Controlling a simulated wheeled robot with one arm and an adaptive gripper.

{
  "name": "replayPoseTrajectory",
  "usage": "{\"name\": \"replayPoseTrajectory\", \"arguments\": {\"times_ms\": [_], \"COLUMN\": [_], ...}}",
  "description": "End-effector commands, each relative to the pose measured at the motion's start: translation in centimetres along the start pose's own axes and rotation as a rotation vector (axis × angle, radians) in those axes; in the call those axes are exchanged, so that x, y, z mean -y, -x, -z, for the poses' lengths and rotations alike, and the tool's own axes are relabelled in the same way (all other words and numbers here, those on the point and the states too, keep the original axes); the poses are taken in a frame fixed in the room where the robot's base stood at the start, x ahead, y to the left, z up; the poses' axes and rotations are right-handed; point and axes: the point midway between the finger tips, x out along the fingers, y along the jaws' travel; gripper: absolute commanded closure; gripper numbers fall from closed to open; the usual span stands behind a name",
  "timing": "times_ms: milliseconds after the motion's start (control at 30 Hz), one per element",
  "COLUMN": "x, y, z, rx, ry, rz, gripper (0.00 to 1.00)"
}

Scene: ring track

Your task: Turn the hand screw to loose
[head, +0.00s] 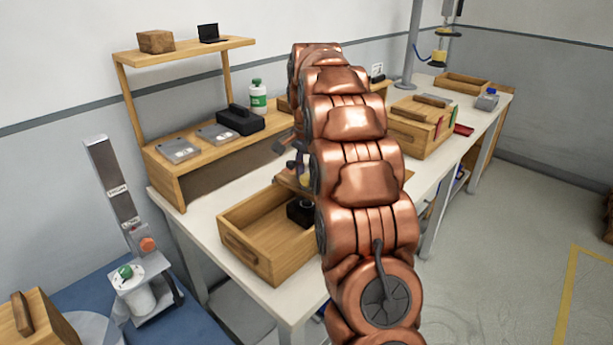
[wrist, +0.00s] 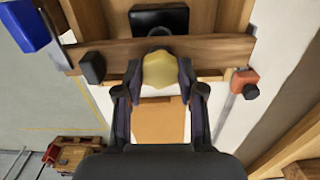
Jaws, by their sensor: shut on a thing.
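A yellow rounded knob (wrist: 160,70), which I take to be the hand screw, sits in the upper middle of the wrist view, in front of a wooden bar (wrist: 110,58). My gripper (wrist: 162,78) is closed around it, with one dark finger against each side. The fingers cover the knob's sides, and its shaft is hidden. Any marking for tight or loose is not visible.
An open wooden drawer or tray (head: 255,228) holds a black block (head: 300,211) beside my arm. A shelf unit (head: 172,192) stands behind it. In the wrist view a black part (wrist: 92,67) and an orange part (wrist: 243,82) flank the bar. Open floor (head: 500,240) lies at right.

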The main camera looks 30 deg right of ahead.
Motion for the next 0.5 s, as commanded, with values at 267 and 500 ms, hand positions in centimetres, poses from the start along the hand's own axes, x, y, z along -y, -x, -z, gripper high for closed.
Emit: {"name": "replayPoseTrajectory", "arguments": {"times_ms": [267, 500], "x": [-0.02, -0.03], "y": [-0.21, -0.14], "z": [-0.18, -0.18], "rx": [0.006, 0.006], "ry": [0.262, 0.491], "rz": [-0.005, -0.007], "gripper": [0.96, 0.96]}}
